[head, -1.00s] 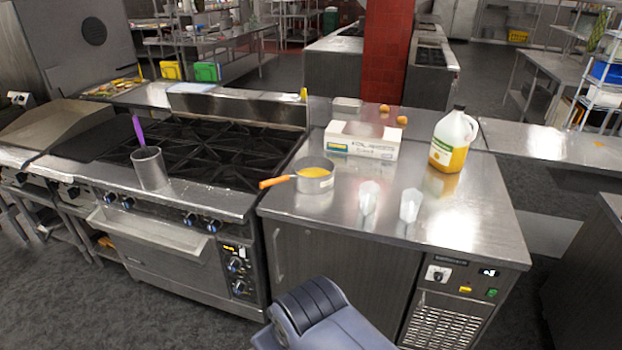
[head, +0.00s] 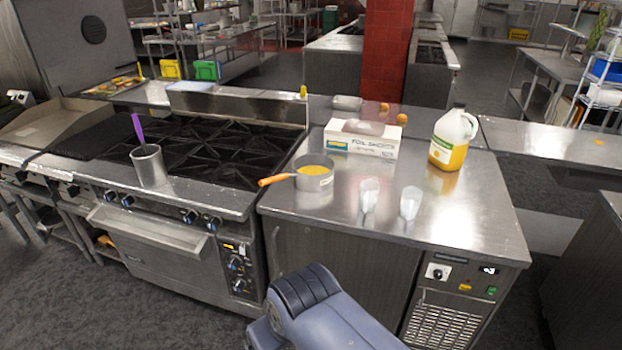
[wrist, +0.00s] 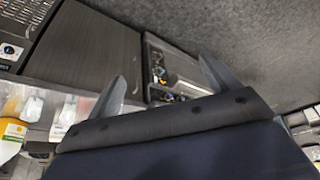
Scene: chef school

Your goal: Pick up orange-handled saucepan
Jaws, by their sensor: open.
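The orange-handled saucepan (head: 315,177) stands upright on the steel counter (head: 460,215), near its left edge beside the stove. It is grey metal with yellow-orange contents, and its orange handle (head: 276,181) points left. My gripper (wrist: 165,88) shows in the wrist view with its two fingers spread apart and nothing between them. Beyond the fingers are cabinet fronts and the dark floor. I cannot make out the saucepan in the wrist view. In the head view only part of my arm shows at the bottom, in front of the counter, apart from the saucepan.
Two clear cups (head: 369,195) (head: 411,203) stand right of the saucepan. A foil box (head: 362,142) is behind it, and a jug (head: 453,140) of yellow liquid is at the back right. A metal container (head: 149,166) with a purple-handled utensil stands on the stove (head: 215,150).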

